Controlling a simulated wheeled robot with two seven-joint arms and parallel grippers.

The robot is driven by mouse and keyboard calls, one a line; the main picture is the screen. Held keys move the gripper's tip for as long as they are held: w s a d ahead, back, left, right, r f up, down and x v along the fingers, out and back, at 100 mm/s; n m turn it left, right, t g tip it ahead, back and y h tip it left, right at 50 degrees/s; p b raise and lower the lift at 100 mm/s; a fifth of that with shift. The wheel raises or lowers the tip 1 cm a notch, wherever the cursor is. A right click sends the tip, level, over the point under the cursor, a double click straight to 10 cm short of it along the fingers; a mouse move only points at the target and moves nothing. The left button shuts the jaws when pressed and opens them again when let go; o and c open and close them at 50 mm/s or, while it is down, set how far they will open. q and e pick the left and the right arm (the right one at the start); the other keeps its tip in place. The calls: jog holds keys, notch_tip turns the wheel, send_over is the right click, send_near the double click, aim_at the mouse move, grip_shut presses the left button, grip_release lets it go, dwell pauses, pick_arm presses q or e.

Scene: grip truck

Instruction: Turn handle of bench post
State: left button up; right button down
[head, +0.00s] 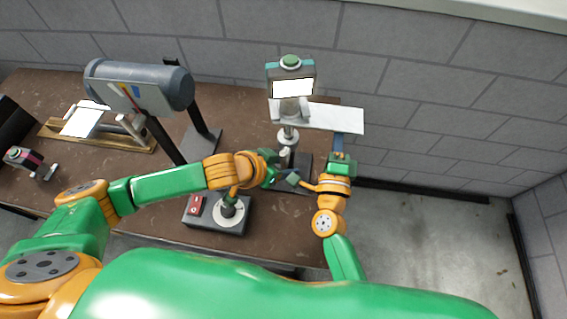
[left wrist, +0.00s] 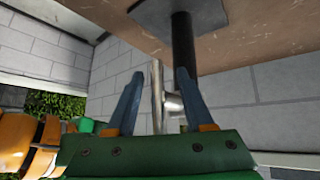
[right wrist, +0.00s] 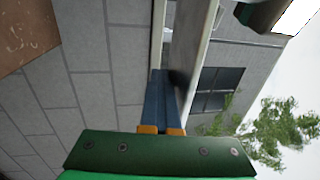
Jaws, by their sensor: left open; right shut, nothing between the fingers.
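The bench post (head: 288,134) stands on the right part of the bench, with a screen and green button at its top. In the left wrist view its dark post (left wrist: 183,45) rises from a flat plate, the picture being upside down. A silver handle (left wrist: 157,90) with a short cylinder sits beside the post. My left gripper (left wrist: 160,100) is open, and the handle shows between its fingers; contact cannot be told. In the head view the left gripper (head: 284,172) partly hides the post's lower part. My right gripper (right wrist: 165,100) is shut and empty, close to a pale panel (right wrist: 195,60).
The pale panel (head: 338,118) juts right from the post near my right gripper. A dark box with a red switch (head: 196,205) stands below my left forearm. A grey cylinder (head: 150,88) on a stand and a wooden tray (head: 130,144) are at left. Floor is clear at right.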

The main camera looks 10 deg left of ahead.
jog(key=shift+r, duration=0.1)
pick_arm(q)
jog(key=v, duration=0.7)
jog(key=shift+a+r, duration=0.15)
jog(key=shift+r, duration=0.05)
jog(key=shift+s+f, duration=0.1)
jog(key=shift+f, duration=0.05)
jog(key=shift+f+b, duration=0.7)
jog(key=shift+b, duration=0.15)
pick_arm(e)
jog(key=s+f, duration=0.4)
jog(key=s, duration=0.9)
